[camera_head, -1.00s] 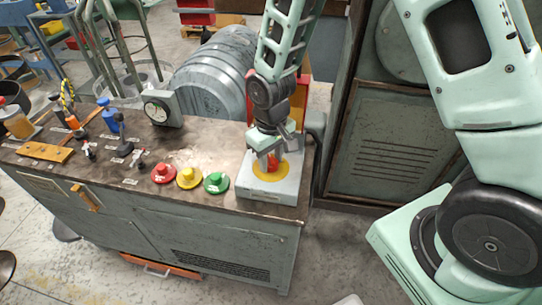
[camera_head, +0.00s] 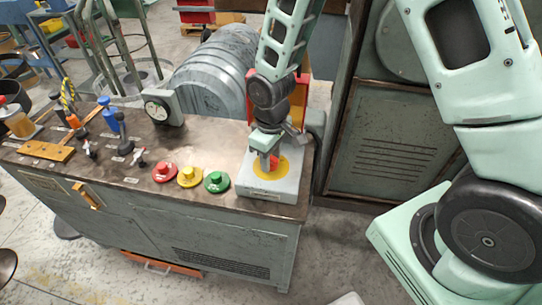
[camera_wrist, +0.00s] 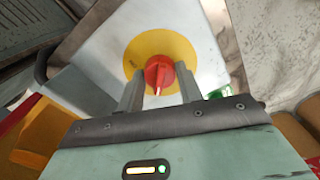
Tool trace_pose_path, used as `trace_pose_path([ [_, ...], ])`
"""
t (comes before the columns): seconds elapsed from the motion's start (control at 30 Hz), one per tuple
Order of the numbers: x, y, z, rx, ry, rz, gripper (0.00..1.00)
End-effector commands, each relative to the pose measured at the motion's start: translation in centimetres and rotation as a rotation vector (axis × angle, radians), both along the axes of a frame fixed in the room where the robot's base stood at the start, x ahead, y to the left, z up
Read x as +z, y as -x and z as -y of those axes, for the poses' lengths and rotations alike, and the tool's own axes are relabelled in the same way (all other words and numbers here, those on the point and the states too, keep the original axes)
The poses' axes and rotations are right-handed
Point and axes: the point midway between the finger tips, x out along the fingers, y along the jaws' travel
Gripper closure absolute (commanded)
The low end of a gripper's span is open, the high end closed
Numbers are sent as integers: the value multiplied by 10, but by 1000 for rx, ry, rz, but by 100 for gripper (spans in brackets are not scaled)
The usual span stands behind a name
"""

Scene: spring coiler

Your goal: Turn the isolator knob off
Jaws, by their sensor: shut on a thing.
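The red isolator knob (camera_wrist: 158,74) sits on a round yellow plate (camera_wrist: 188,47) on a pale box (camera_head: 266,188) at the right end of the bench. A white pointer line on the knob points toward the bottom of the wrist view, where my gripper (camera_wrist: 160,88) has one finger on each side of the knob. My gripper is shut on the knob. In the head view my gripper (camera_head: 268,157) comes down from above, and only a bit of the red knob (camera_head: 275,162) shows; the rest is hidden behind it.
Red (camera_head: 164,172), yellow (camera_head: 190,176) and green (camera_head: 216,181) push buttons stand just left of the box. Several small levers, a dial gauge (camera_head: 161,107) and bottles are farther left. A dark cabinet (camera_head: 393,145) stands to the right.

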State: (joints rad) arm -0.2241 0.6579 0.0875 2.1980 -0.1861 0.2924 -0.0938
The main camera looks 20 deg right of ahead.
Motion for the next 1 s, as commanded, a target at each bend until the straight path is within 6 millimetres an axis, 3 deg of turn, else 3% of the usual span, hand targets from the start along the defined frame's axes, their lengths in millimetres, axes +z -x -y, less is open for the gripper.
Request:
trace_pose_path([
  [0.03, 1, -1, 0, 1, 0, 2, 87],
  [0.07, 1, -1, 0, 1, 0, 2, 62],
  [0.13, 1, -1, 0, 1, 0, 2, 42],
  [0.57, -1, 0, 0, -75, 0, 1, 42],
  [1.0, -1, 0, -1, -813, 1, 1, 42],
])
